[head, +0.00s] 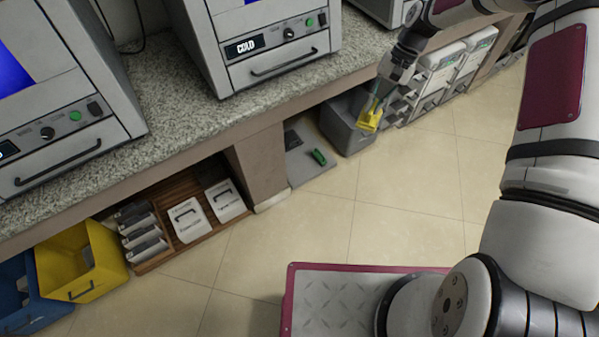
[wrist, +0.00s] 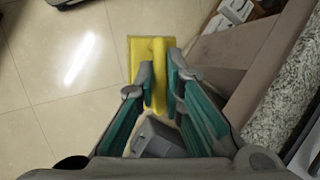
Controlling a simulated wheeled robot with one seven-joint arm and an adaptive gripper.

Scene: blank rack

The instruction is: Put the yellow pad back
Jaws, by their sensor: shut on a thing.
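The yellow pad (head: 368,119) is a flat piece with a raised handle. My gripper (head: 376,104) is shut on it and holds it in the air, in front of and above a grey bin on the floor. In the wrist view the yellow pad (wrist: 158,55) lies between the two teal-lined fingers of my gripper (wrist: 160,84), which grip its handle bar. The far end of the pad sticks out beyond the fingertips. Part of the grey bin shows below the fingers in the wrist view.
The grey bin (head: 343,131) stands under the counter, beside a grey board (head: 306,165) with a green item (head: 319,157). A wooden rack (head: 165,233) holds white cases. Yellow (head: 88,262) and blue bins stand at left. The tiled floor (head: 400,200) ahead is clear.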

